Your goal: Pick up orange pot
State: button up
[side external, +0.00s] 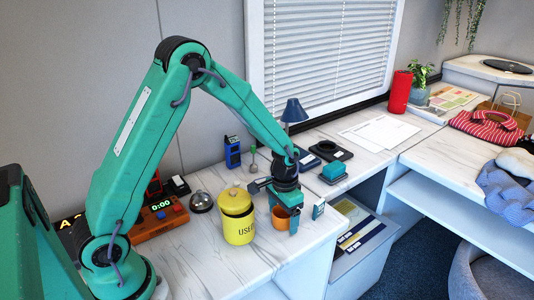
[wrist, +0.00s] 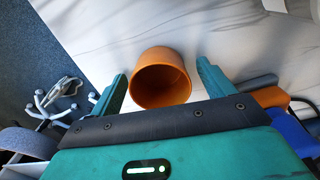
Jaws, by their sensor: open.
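The orange pot (wrist: 160,78) stands on the white marbled desk, its open rim facing my wrist camera. It also shows in the side external view (side external: 280,217), partly hidden by my gripper. My gripper (wrist: 160,85) is open, with one teal finger on each side of the pot in the wrist view. Gaps show between the pot and both fingers. In the side external view my gripper (side external: 282,212) is low over the desk at the pot, near the desk's front edge.
A yellow lidded canister (side external: 238,226) stands just left of the pot. A small teal-and-white item (side external: 319,209) is close on the right. The desk edge drops off in front.

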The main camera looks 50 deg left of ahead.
dwell(0.4)
jog(key=c, duration=1.1)
jog(key=shift+o, duration=0.2)
jog(key=shift+r, duration=0.2)
jog(key=shift+r, duration=0.55)
jog(key=r, duration=0.3)
jog(key=shift+s+d+r, duration=0.1)
jog(key=shift+s+d, duration=0.05)
jog(key=shift+d, duration=0.25)
jog(key=s+d+r, duration=0.5)
jog(key=d+r, duration=0.1)
jog(key=d, duration=0.3)
jog(key=shift+s+d+r, duration=0.15)
jog(key=shift+s+d, duration=0.05)
jog(key=shift+s, duration=0.05)
